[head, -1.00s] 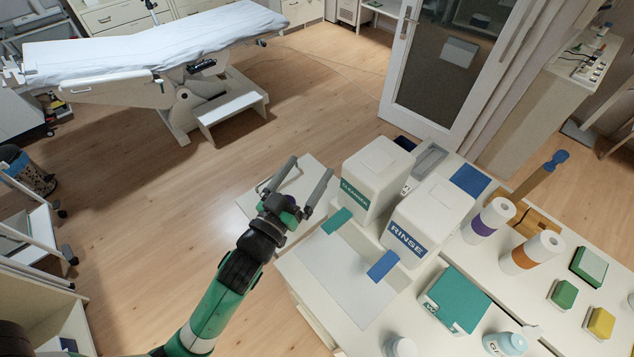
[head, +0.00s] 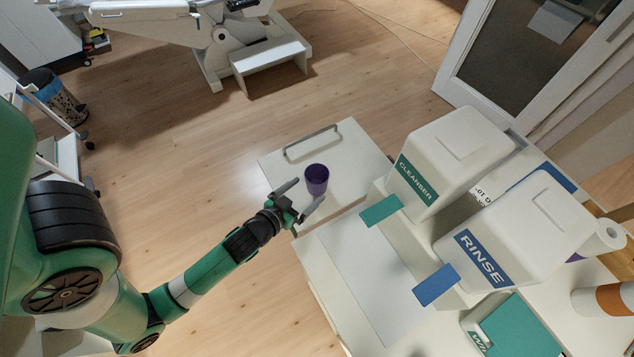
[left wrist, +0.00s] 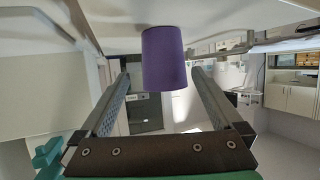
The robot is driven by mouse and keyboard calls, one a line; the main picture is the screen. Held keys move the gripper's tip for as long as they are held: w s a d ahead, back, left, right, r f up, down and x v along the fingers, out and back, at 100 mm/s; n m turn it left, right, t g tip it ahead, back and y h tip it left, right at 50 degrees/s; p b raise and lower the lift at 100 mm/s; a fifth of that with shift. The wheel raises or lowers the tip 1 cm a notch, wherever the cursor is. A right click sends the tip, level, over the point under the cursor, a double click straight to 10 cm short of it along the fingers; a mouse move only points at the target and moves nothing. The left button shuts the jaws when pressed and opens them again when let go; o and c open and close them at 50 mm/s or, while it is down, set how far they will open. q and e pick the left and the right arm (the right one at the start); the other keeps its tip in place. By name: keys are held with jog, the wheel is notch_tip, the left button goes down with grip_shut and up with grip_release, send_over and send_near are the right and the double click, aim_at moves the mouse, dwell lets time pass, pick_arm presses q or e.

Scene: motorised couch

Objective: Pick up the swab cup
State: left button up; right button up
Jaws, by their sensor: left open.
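The purple swab cup (head: 316,178) stands upright on a white tray (head: 352,140) with a grey handle, at the far-left end of the worktop. My left gripper (head: 305,196) is open, just on the near side of the cup, with its fingers pointing at it. In the left wrist view the cup (left wrist: 166,62) shows upside down, between the two finger lines. I cannot tell whether the fingers overlap it or touch it. My right gripper is not in view.
White bins labelled CLEANSER (head: 455,150) and RINSE (head: 520,230) stand right of the tray, with green (head: 381,211) and blue (head: 436,285) tabs in front. A white panel (head: 370,285) lies bare before them. Open floor is left of the tray.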

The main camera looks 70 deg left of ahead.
aim_at(322, 175)
pick_arm(q)
jog(key=x, duration=0.4)
jog(key=shift+w+a, duration=0.2)
jog(key=b+x, duration=0.1)
jog(key=x, duration=0.4)
jog(key=shift+a, duration=0.3)
jog(key=shift+r, duration=0.1)
jog(key=c, duration=1.2)
jog(key=shift+c, duration=0.2)
